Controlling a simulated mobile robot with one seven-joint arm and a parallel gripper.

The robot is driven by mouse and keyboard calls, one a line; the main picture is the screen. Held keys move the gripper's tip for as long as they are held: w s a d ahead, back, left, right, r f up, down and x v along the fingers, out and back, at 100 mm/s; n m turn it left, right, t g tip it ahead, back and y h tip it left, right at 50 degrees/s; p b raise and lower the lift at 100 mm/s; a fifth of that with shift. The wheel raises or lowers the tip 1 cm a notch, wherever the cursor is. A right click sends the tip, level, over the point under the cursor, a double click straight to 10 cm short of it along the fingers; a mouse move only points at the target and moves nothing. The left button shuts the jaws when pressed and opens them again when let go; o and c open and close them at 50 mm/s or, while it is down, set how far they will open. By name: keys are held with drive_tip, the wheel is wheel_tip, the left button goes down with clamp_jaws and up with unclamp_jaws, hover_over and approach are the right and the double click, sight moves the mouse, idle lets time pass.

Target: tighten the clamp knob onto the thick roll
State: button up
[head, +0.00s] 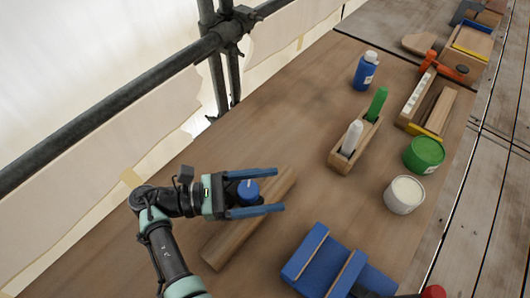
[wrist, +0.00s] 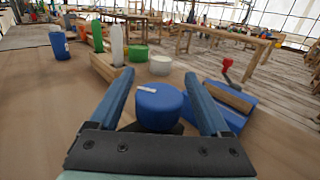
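A round blue knob (head: 247,188) with a pale mark on top sits between the two blue fingers of my gripper (head: 280,189). In the wrist view the knob (wrist: 158,107) has a gap on each side, so the fingers stand open around it, apart from it. A long, thick brown roll-like piece (head: 232,238) lies on the table under my gripper, running diagonally. The knob appears above its middle; my gripper hides how they join, and no clamp body is clear.
A blue vise-like fixture (head: 305,250) with wooden strips stands close at the lower right, beside a red knob (head: 433,291). A wooden holder (head: 340,160) with green and white sticks, a blue bottle (head: 365,72), a green can (head: 424,153) and a white can (head: 404,195) stand beyond. Scaffold poles (head: 110,105) border the left.

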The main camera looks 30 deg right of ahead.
drive_tip(key=shift+w+a+r, duration=0.1)
drive_tip(key=shift+w+a, duration=0.05)
idle(0.3)
drive_tip(key=shift+w+a, duration=0.1)
drive_tip(key=shift+a, duration=0.1)
drive_tip(key=b+v, duration=0.7)
drive_tip(key=v, duration=0.5)
drive_tip(key=shift+a, duration=0.1)
idle(0.4)
